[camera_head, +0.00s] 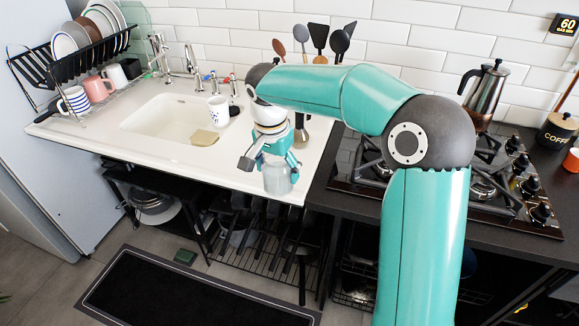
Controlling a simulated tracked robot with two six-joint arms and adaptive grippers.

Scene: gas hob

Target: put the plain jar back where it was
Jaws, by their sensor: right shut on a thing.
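The plain jar (277,182) is a clear, pale glass-like jar, roughly upright, near the front edge of the white sink counter (222,168). My right gripper (278,163) reaches down from above and is shut on the jar's upper part. Its teal fingers hide the top of the jar. I cannot tell whether the jar's base touches the counter or hangs just above or in front of its edge. My left gripper is not in this view.
A white sink (170,117) holds a beige sponge (204,137); a patterned mug (218,109) stands at its right rim. A grey-brown object (301,136) stands just behind my gripper. The hob (470,190), a metal coffee pot (484,96) and a coffee canister (556,131) are right.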

